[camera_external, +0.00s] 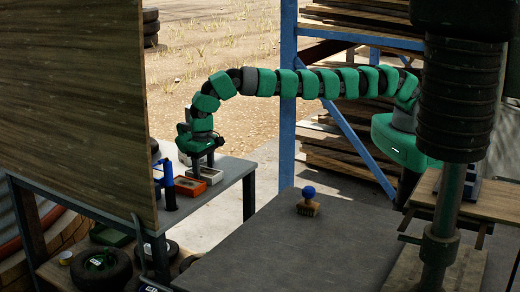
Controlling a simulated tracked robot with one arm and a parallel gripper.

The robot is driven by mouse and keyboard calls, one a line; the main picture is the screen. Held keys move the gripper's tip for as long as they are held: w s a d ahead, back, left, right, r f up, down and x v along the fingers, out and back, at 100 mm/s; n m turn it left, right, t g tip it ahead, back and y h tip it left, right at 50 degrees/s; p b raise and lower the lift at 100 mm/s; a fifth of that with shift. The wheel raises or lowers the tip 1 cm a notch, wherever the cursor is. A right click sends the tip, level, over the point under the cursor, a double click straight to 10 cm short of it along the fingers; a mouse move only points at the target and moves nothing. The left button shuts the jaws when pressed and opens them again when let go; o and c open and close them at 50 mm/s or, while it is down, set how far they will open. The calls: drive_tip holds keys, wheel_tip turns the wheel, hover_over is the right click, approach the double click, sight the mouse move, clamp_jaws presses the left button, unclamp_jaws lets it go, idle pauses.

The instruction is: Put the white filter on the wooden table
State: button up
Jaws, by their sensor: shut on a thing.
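My gripper (204,168) points down over the dark workbench at the left, with its fingers shut on a small pale thing. I take this to be the white filter (211,176), a light piece with an orange rim, partly hidden by the fingers. It is low, close to the bench top; I cannot tell whether it touches. A similar orange-rimmed piece (190,187) with a brownish middle lies just in front of it. A table with wooden boards (475,205) stands at the right, partly hidden behind a dark column.
A grey table (300,240) fills the middle, mostly bare, with a blue-knobbed brush (308,203) on it. A blue tool (167,184) stands at the bench's left end beside a tall wooden panel (75,90). A blue rack post (287,100) stands behind my arm.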

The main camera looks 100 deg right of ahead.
sight(204, 171)
drive_tip(key=o, duration=1)
drive_tip(key=shift+r, duration=0.1)
wheel_tip(204, 171, up, 2)
drive_tip(key=shift+w+r, duration=0.1)
drive_tip(key=shift+r, duration=0.1)
drive_tip(key=shift+r+p, duration=0.5)
drive_tip(key=shift+r, duration=0.85)
wheel_tip(204, 171, up, 7)
drive_tip(key=p, duration=0.7)
drive_tip(key=shift+f, duration=0.1)
